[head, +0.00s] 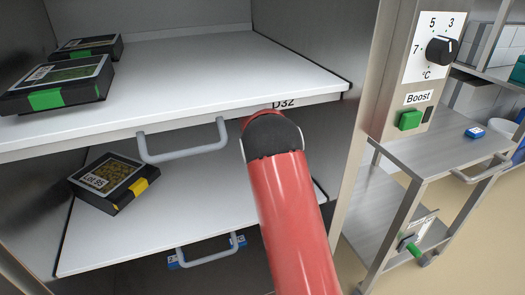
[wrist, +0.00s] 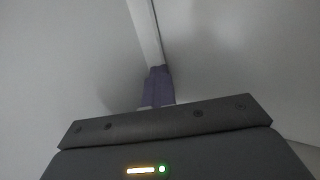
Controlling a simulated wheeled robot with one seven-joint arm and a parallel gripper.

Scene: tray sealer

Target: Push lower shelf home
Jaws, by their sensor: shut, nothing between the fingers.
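The lower shelf (head: 190,212) is a white board with a grey bar handle (head: 211,252) on its front edge. It carries a black tray (head: 112,183) with a yellow tab and a label, set askew at its left. The head view does not show clearly how far out the shelf stands. My red arm crosses the shelf's right part, and my gripper is hidden behind it. In the wrist view my gripper (wrist: 157,84) is shut and empty, its purple fingertips close to a pale strip between grey surfaces. I cannot tell whether they touch it.
The upper shelf (head: 210,85) is just above, with its own handle (head: 183,143) and two green-tabbed trays at the left. A blue item (head: 238,241) shows below the lower shelf. A control panel (head: 428,50) and a steel trolley (head: 425,150) stand at the right.

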